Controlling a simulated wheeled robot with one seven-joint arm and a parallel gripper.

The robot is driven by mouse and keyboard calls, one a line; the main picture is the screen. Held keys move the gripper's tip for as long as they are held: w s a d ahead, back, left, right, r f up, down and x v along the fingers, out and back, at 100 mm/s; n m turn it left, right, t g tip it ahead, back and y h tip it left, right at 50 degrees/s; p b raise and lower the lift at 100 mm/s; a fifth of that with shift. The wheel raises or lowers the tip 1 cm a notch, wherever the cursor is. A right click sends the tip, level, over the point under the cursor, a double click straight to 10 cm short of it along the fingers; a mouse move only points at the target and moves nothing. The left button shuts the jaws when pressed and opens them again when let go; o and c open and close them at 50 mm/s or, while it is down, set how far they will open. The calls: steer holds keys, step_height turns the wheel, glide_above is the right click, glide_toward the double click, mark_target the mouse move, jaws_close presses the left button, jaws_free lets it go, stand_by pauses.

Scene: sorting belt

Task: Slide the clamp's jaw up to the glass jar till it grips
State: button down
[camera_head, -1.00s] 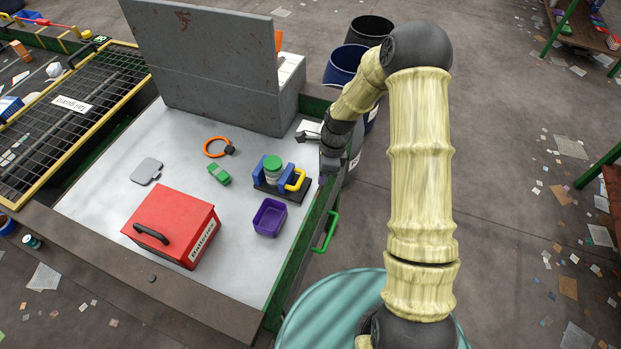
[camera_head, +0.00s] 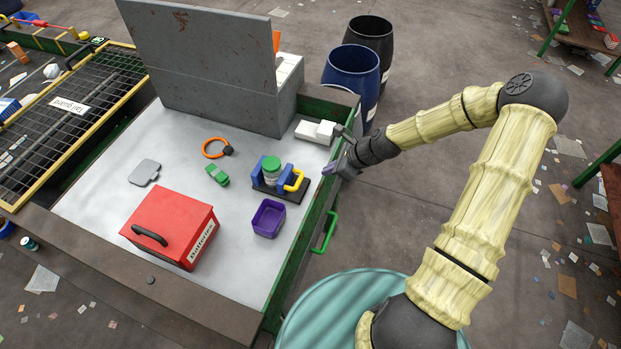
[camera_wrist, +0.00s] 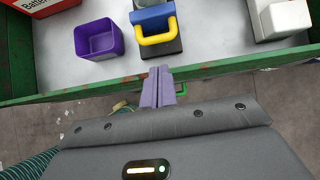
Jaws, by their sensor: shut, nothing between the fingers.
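The glass jar (camera_head: 271,170) with a green lid stands upright between the blue jaws of the clamp (camera_head: 288,195), which has a dark base. The clamp's right blue jaw (camera_head: 286,176) carries a yellow handle (camera_head: 294,181). In the head view I cannot tell whether the jaws touch the jar. In the wrist view the yellow handle (camera_wrist: 158,38) and blue jaw (camera_wrist: 151,15) show at the top, and the jar is mostly cut off. My gripper (camera_head: 329,170) is shut and empty at the table's right edge, apart from the handle; its fingers (camera_wrist: 158,84) point toward it in the wrist view.
A purple bin (camera_head: 268,218) stands in front of the clamp. A red battery box (camera_head: 170,228), green block (camera_head: 217,175) and orange ring (camera_head: 214,148) lie to the left. White blocks (camera_head: 316,131) sit behind. The green table rim (camera_wrist: 220,72) lies between my fingers and the clamp.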

steer(key=p+x, duration=0.3)
steer(key=x, duration=0.7)
steer(key=shift+d+f, duration=0.1)
steer(key=shift+w, duration=0.1)
